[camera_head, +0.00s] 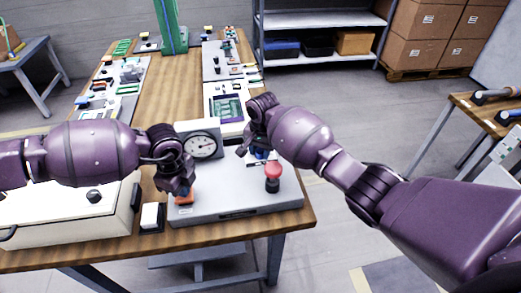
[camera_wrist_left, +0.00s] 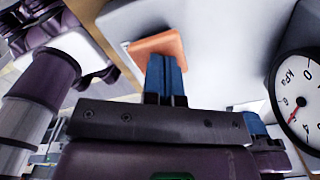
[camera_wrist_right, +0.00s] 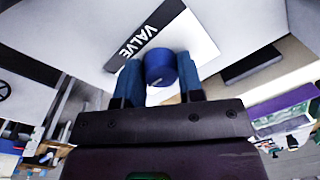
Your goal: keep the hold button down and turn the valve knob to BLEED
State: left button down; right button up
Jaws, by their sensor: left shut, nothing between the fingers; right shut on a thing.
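The orange hold button (camera_head: 184,200) is on the left front of the grey box (camera_head: 230,208). My left gripper (camera_head: 184,191) is shut and empty, with its fingertips against the button; in the left wrist view the closed fingers (camera_wrist_left: 166,72) overlap the orange button (camera_wrist_left: 158,44). Whether the button is pressed in is not clear. My right gripper (camera_wrist_right: 157,75) is shut on the blue valve knob (camera_wrist_right: 160,66), one finger on each side, below the VALVE label (camera_wrist_right: 139,39). A pale line shows on the knob; no BLEED mark is readable.
A pressure gauge (camera_head: 203,145) stands at the back of the box; its red needle shows in the left wrist view. A white case (camera_head: 90,215) lies on the left, with other stations further back along the bench.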

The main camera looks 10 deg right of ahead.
jog(key=n, duration=0.4)
jog(key=shift+n, duration=0.4)
jog(key=n, duration=0.4)
jog(key=shift+d+n+g, duration=0.1)
jog(key=shift+n+g, duration=0.2)
jog(key=n, duration=0.4)
jog(key=shift+w, duration=0.1)
jog(key=shift+n, duration=2.1)
